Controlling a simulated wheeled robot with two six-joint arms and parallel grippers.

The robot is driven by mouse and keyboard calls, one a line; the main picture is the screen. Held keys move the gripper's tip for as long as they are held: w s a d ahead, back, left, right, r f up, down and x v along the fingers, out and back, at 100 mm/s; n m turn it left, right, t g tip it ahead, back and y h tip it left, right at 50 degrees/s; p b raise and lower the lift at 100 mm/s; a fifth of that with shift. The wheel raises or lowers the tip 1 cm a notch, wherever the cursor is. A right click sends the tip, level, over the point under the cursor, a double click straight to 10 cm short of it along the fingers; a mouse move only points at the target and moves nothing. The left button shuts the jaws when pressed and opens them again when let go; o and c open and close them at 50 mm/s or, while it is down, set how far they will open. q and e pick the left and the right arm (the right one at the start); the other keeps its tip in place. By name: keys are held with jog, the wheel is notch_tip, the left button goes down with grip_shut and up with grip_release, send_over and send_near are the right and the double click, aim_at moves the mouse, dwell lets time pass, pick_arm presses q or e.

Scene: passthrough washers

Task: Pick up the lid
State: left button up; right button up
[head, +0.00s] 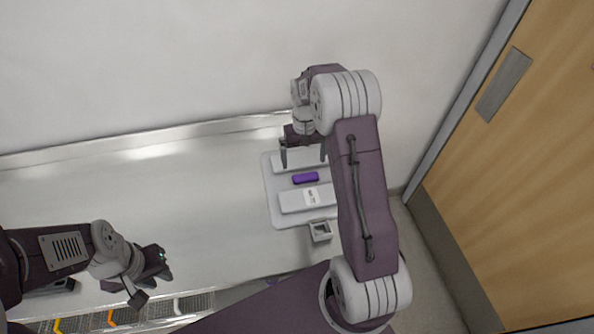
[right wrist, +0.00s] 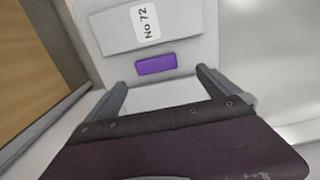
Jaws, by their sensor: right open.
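A pale grey board (head: 272,196) lies on the light counter. On it are a pale slab (head: 300,161) at the far side, a purple block (head: 306,178) in the middle and a pale box with a label (head: 293,202) at the near side. In the right wrist view the labelled box (right wrist: 115,35) reads "No 72" and the purple block (right wrist: 156,65) lies just beyond my fingertips. I cannot tell which piece is the lid. My right gripper (head: 303,155) is open and empty over the far slab. My left gripper (head: 153,286) is open and empty at the lower left.
A small grey square holder (head: 320,231) stands just in front of the board. Bins with orange and yellow parts (head: 111,318) line the near left edge. A wall rises behind the counter (head: 170,190), and a wooden door (head: 530,150) is at the right. The counter's left-middle is clear.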

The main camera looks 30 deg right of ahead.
aim_at(307, 179)
jog(key=f, duration=0.1)
jog(key=s+f, duration=0.1)
jog(key=f, duration=0.1)
jog(key=shift+d+f+p, duration=0.15)
jog(key=shift+p, duration=0.25)
jog(key=shift+w+f, duration=0.1)
jog(key=shift+f, duration=0.1)
jog(key=f, duration=0.2)
jog(key=s+f+p, duration=0.1)
jog(key=f, duration=0.1)
jog(key=shift+s+d+f, duration=0.1)
jog(key=shift+s+f, duration=0.05)
jog(key=shift+f, duration=0.25)
jog(key=shift+w, duration=0.25)
jog(key=shift+c, duration=0.7)
jog(key=shift+s, duration=0.1)
jog(key=c, duration=1.9)
pick_arm(q)
jog(key=r, duration=0.1)
jog(key=s+r, duration=0.1)
jog(key=shift+s+d+r, duration=0.1)
jog(key=shift+r, duration=0.25)
pick_arm(e)
jog(key=shift+o, duration=0.2)
jog(key=shift+r, duration=0.1)
